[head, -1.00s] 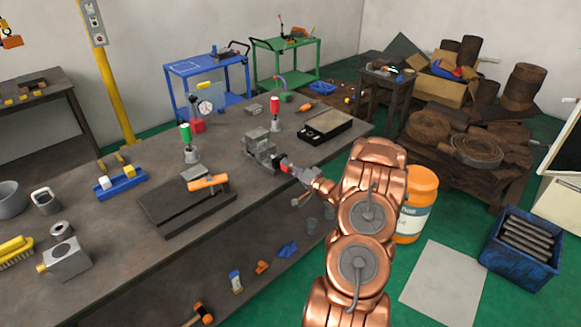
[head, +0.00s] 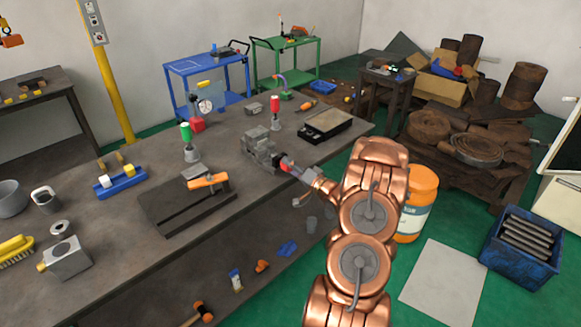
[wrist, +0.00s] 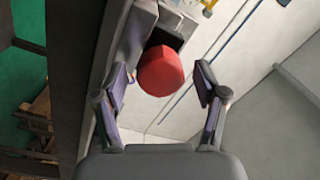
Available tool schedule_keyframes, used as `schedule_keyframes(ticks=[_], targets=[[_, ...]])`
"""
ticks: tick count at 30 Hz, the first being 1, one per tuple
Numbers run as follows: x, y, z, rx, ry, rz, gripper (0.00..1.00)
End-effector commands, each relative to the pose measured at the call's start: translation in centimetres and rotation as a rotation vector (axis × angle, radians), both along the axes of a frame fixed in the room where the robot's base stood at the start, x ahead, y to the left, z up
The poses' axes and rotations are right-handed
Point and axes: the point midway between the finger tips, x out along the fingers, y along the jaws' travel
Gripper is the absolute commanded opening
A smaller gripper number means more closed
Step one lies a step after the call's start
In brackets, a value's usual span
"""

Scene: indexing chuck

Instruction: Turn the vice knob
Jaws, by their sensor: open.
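The grey vice (head: 259,147) stands near the long workbench's far right edge in the head view. Its red knob (head: 285,162) points toward my gripper (head: 291,168), which reaches in from the right. In the wrist view the faceted red knob (wrist: 164,71) lies between the two fingertips of my open gripper (wrist: 163,84). Gaps show on both sides of the knob, and neither finger clearly touches it. Much of the vice is out of sight in the wrist view.
A black plate (head: 187,207) with an orange-handled tool is left along the bench (head: 110,235). An orange drum (head: 420,185) stands beside my arm.

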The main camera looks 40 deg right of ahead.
Motion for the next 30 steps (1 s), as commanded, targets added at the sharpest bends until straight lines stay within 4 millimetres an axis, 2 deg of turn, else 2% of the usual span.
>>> schedule_keyframes(ticks=[18,24,30], targets=[[-9.2,-0.1,-0.3,-0.001,0.001,-0.003,0.72],[-11.0,0.0,-0.3,0.001,0.0,-0.002,0.72],[-11.6,0.0,-0.3,0.001,0.0,-0.002,0.72]])
